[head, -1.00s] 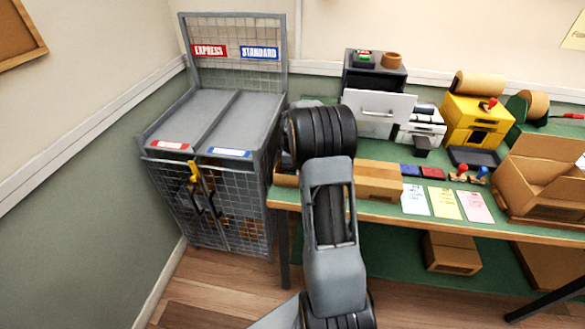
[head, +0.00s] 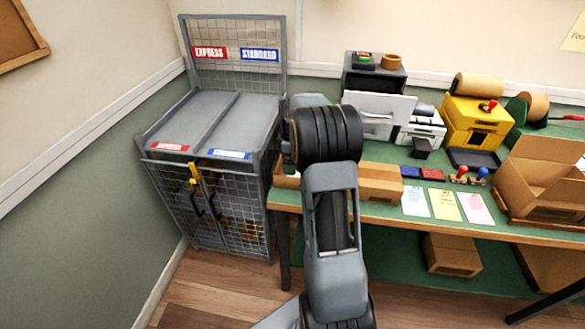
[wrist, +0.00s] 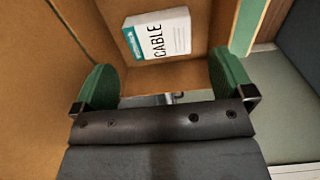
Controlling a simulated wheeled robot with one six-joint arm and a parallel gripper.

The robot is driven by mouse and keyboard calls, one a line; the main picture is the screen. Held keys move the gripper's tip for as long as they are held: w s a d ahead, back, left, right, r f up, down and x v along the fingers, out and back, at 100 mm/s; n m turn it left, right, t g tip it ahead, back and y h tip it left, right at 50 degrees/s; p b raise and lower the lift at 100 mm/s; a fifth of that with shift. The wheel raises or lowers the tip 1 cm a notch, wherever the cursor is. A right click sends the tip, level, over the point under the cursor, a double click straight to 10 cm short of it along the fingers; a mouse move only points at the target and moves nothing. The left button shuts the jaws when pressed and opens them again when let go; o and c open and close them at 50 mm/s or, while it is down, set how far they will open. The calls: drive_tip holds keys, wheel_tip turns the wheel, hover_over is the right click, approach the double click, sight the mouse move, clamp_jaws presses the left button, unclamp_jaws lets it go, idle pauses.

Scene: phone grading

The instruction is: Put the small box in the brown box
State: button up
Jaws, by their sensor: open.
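The small box (wrist: 160,33) is white with a teal end and the word CABLE, and shows in the wrist view. It lies inside the open brown box (wrist: 215,20), whose brown walls surround it. My gripper (wrist: 165,82) is open, with its green finger pads wide apart and nothing between them. The small box is ahead of the fingertips and apart from them. In the head view a brown box (head: 382,182) stands on the green bench, partly behind my arm. My gripper and the small box are hidden there.
A grey mesh cage (head: 205,125) with EXPRESS and STANDARD signs stands left of the bench. A larger open carton (head: 525,195) is at the right. Stamps, coloured cards (head: 445,204), a yellow machine (head: 478,125) and a white drawer unit (head: 378,113) occupy the bench.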

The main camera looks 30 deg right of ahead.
wheel_tip(320, 180, up, 6)
drive_tip(key=s+a+r+m+t, duration=0.1)
drive_tip(key=s+a+r+m, duration=0.1)
drive_tip(key=s+a+r, duration=0.3)
drive_tip(key=s+a+r+m+t, duration=0.1)
drive_tip(key=s+a+m, duration=0.15)
drive_tip(key=a, duration=0.45)
drive_tip(key=s+a+f+m, duration=0.2)
drive_tip(key=s+a, duration=0.2)
drive_tip(key=s, duration=0.2)
drive_tip(key=s+a+f+m+t, duration=0.1)
drive_tip(key=s+a+m, duration=0.1)
drive_tip(key=s+a, duration=0.3)
drive_tip(key=shift+s+a+f+m+t, duration=0.15)
drive_tip(key=shift+s+f+m+t, duration=0.2)
drive_tip(key=shift+s, duration=0.75)
drive_tip(key=shift+r+p, duration=0.45)
drive_tip(key=shift+r, duration=0.05)
